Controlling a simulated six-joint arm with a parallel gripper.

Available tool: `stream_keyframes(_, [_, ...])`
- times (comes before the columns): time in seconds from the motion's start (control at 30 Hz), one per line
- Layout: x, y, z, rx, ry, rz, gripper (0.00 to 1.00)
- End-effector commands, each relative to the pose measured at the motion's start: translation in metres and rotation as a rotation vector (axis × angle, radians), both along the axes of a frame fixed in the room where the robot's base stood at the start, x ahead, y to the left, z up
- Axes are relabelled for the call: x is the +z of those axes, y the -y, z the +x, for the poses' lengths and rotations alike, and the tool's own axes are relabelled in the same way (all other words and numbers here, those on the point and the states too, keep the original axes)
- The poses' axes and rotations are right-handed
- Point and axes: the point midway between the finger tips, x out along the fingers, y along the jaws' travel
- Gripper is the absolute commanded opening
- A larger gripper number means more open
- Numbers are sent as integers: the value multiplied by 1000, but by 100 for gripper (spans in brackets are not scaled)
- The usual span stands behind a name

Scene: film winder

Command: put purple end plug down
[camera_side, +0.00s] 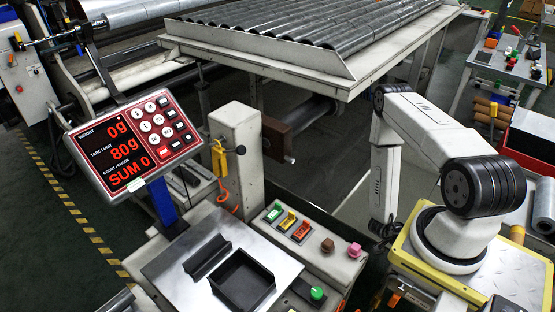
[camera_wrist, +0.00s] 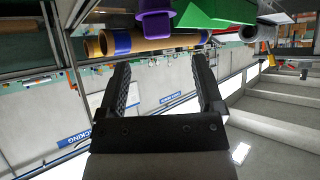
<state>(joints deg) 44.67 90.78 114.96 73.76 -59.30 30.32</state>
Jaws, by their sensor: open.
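In the wrist view a purple end plug (camera_wrist: 155,22) shows at the top edge, cut off by the frame. It lies beyond the fingertips, and I see no contact with the fingers. My gripper (camera_wrist: 160,62) has its two black fingers spread, with no object held between them. In the side view the arm's end hangs down behind the bench, and I cannot make out the fingers or a purple plug there.
In the wrist view a green object (camera_wrist: 215,13) sits right of the plug, and brown tubes (camera_wrist: 125,43) with blue ends lie beyond. In the side view a black tray (camera_side: 243,281) lies on a metal plate near the scale display (camera_side: 130,143).

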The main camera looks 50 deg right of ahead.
Motion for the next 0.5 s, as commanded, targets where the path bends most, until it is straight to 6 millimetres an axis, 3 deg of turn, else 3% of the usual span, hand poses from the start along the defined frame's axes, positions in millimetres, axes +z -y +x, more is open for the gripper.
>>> stream_keyframes(0.5, [-8,7,-8,0,0,0,85])
